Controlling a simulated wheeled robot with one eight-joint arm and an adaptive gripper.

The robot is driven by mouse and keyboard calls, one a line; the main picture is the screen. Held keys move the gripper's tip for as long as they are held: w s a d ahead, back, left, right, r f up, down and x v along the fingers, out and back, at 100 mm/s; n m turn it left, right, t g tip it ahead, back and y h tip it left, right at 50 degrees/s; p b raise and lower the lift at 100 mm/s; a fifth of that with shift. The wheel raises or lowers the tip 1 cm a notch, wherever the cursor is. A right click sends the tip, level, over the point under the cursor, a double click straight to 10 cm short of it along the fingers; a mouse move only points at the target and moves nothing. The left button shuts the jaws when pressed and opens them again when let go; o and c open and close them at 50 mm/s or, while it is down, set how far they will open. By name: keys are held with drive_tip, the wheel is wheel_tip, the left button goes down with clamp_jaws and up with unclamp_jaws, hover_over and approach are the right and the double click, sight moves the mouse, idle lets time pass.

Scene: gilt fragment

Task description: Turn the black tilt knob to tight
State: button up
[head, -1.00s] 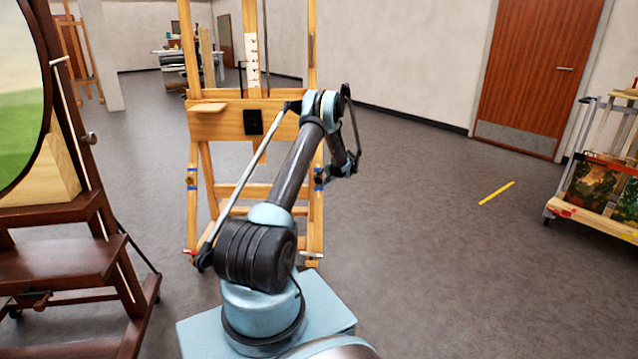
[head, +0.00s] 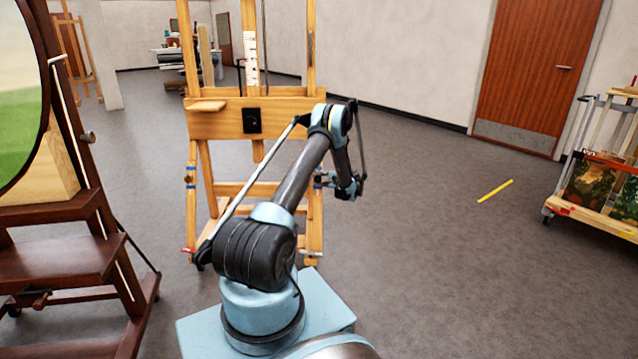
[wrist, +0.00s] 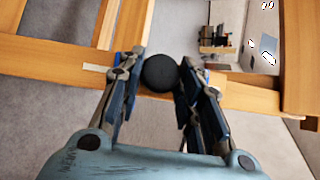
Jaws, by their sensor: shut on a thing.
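The black tilt knob (wrist: 160,73) is a round dark ball in the wrist view, in front of a wooden rail of the easel. My gripper (wrist: 161,69) has its two fingers on either side of the knob and is shut on it. In the head view the easel (head: 230,122) stands upright in light wood ahead of me. My gripper (head: 328,181) is at its right leg there, small and partly hidden by my own arm. The knob's marking and turn angle cannot be read.
A dark wooden easel (head: 65,262) with a round-edged painting stands close on the left. A cart with paintings (head: 590,190) is at the far right.

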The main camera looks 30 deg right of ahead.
drive_tip(key=shift+s+f, duration=0.1)
idle(0.4)
drive_tip(key=o, duration=1.1)
drive_tip(key=v, duration=1.2)
drive_tip(key=shift+f, duration=0.1)
